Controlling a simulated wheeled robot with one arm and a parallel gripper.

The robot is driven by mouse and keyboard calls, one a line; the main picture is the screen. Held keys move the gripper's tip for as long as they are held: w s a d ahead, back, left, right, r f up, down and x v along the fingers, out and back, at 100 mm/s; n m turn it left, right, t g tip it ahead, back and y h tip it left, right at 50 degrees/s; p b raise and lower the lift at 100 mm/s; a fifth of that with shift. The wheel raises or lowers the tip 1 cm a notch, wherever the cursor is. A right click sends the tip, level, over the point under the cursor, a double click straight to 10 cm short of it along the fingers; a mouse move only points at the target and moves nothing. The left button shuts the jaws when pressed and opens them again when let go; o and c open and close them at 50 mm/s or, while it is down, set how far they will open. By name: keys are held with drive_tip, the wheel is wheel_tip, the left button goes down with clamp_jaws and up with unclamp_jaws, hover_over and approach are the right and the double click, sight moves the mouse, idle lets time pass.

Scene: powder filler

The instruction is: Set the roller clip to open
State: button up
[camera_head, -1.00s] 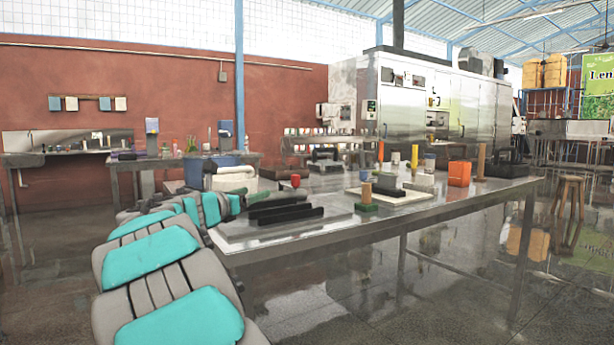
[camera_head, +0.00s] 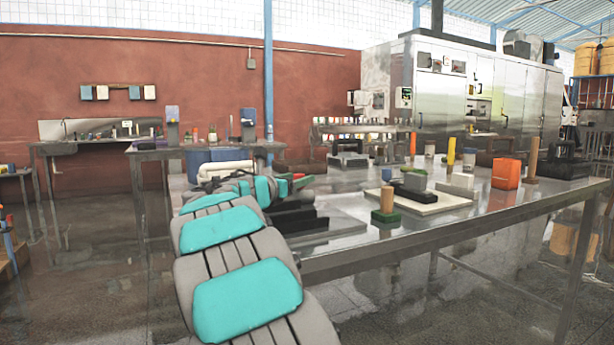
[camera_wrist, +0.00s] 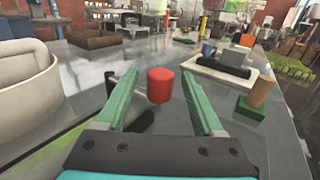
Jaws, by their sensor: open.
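I cannot pick out the roller clip for certain in either view. In the wrist view my gripper (camera_wrist: 160,75) is open, its two green fingers wide apart with nothing held. A red cylinder (camera_wrist: 160,86) shows between the fingers in that view; whether it lies within their reach is hard to tell. A dark bar (camera_wrist: 143,121) is partly hidden by the left finger. In the head view my gripper (camera_head: 300,182) is small, at the left end of the steel table (camera_head: 400,236), beyond my grey and teal arm.
A large cream container (camera_wrist: 28,95) stands close on the left in the wrist view. A tan cylinder on a green block (camera_wrist: 255,100) and a white tray with a black block (camera_wrist: 222,68) are to the right. An orange box (camera_head: 506,174) stands further right on the table.

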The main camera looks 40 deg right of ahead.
drive_tip(key=shift+x, duration=2.15)
clamp_jaws()
